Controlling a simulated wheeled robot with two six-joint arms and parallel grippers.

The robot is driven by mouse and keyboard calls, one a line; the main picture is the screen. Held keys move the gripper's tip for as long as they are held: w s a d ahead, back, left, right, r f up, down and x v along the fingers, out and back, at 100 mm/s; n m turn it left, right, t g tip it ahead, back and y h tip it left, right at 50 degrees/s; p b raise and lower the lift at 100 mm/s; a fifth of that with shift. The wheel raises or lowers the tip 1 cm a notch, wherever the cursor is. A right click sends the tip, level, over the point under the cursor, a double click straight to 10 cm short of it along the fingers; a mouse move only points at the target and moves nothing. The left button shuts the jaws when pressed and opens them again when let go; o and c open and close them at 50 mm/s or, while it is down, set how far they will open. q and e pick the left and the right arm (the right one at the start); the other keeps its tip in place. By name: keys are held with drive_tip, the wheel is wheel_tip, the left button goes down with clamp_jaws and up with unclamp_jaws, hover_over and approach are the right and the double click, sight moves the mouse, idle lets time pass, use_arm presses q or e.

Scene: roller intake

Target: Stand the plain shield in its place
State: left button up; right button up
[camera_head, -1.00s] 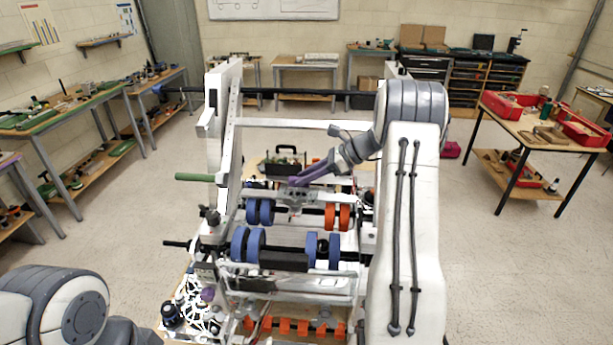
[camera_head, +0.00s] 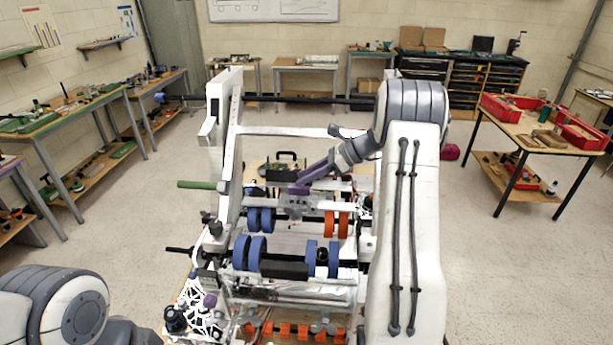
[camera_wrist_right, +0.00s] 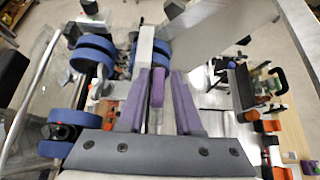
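The roller intake (camera_head: 228,160) stands in front of me, with a white left upright, blue rollers (camera_head: 256,252) and orange rollers (camera_head: 336,224). I cannot tell for certain which panel is the plain shield. My right gripper (camera_head: 298,191) reaches over the middle of the intake, above a grey plate (camera_head: 298,207). In the right wrist view, my two purple fingers (camera_wrist_right: 161,80) stand apart. A small purple piece (camera_wrist_right: 157,88) shows between them, nearer the left finger; whether they touch it is unclear. My left gripper is out of view.
A clear sheet (camera_wrist_right: 45,85) and metal bar lie left of the fingers in the wrist view. A green handle (camera_head: 202,185) sticks out left. Benches line the room; the floor on both sides is clear.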

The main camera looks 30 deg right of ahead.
drive_tip(key=o, duration=0.4)
drive_tip(key=v, duration=1.2)
drive_tip(key=a+f+n+g+b, duration=0.2)
drive_tip(key=a+n, duration=0.1)
drive_tip(key=a, duration=0.6)
drive_tip(key=a+f+n+g+b, duration=0.2)
drive_tip(key=a+n, duration=0.2)
drive_tip(key=a, duration=0.5)
drive_tip(key=s+a+f+n+g+h+b, duration=0.2)
drive_tip(key=s+a+n, duration=0.2)
drive_tip(key=a, duration=0.4)
drive_tip(key=s+a+f+n+g+h+b, duration=0.25)
drive_tip(key=s+a+n, duration=0.2)
drive_tip(key=a, duration=0.25)
drive_tip(key=s+a+f+n+h+b, duration=0.1)
drive_tip(key=s+a+f+n, duration=0.1)
drive_tip(key=s+n, duration=0.3)
drive_tip(key=s+a+f+n+t+h+b, duration=0.1)
drive_tip(key=s+a+f+n+b, duration=0.1)
drive_tip(key=s+f+n, duration=0.3)
drive_tip(key=s+a+f+n+h+b, duration=0.1)
drive_tip(key=s+a+f+n+b, duration=0.1)
drive_tip(key=s+n, duration=0.5)
drive_tip(key=s+a+f, duration=0.1)
drive_tip(key=s, duration=0.2)
drive_tip(key=shift+f+t, duration=0.25)
drive_tip(key=shift+t, duration=0.1)
